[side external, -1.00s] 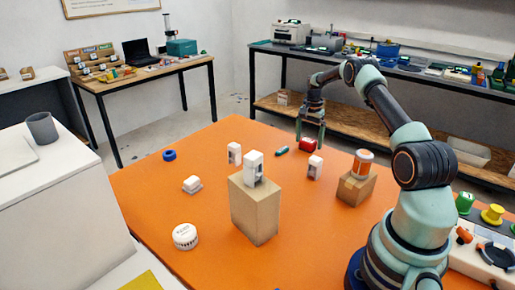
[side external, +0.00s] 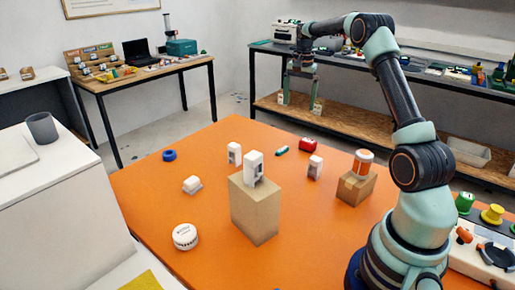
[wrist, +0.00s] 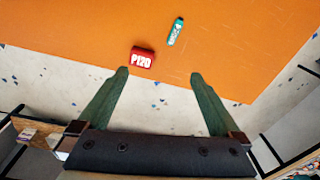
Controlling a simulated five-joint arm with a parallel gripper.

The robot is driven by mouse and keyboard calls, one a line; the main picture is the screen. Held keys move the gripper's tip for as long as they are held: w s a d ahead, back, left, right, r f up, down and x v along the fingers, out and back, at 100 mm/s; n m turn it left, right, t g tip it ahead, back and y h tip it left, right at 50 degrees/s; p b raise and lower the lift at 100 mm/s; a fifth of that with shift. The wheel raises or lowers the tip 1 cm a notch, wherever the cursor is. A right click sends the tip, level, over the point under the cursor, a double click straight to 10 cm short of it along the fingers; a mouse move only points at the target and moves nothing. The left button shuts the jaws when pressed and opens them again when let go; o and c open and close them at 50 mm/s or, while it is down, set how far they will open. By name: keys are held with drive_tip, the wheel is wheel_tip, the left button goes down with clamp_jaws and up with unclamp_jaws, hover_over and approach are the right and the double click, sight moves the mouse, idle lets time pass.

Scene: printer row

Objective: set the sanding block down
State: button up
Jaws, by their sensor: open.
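The sanding block is a small red block (side external: 308,144) with a white top edge in the side view, lying on the orange table near its far edge. In the wrist view the red block (wrist: 142,57) shows white "P120" lettering. My gripper (side external: 299,103) hangs in the air well above and clear of the block, with its green fingers spread. In the wrist view my gripper (wrist: 159,74) is open with nothing between the fingers, and the block lies beyond the fingertips, apart from them.
A teal tube (side external: 282,150) lies left of the block. White parts (side external: 315,167) stand nearby. A tall cardboard box (side external: 255,212) carries a white part, and a small box (side external: 356,188) carries an orange-and-white container (side external: 363,162). Bare orange table (side external: 210,250) lies at the front.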

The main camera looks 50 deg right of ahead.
drive_tip(key=s+a+r+n+t, duration=0.15)
drive_tip(key=a+r+n, duration=0.3)
drive_tip(key=a, duration=0.55)
drive_tip(key=s+a+r+n+t, duration=0.15)
drive_tip(key=a+r+n, duration=0.35)
drive_tip(key=a, duration=0.6)
drive_tip(key=s+a+f+n+t, duration=0.2)
drive_tip(key=s+a+n, duration=0.4)
drive_tip(key=s+a, duration=0.5)
drive_tip(key=shift+s+a+f, duration=0.4)
drive_tip(key=shift+a, duration=0.35)
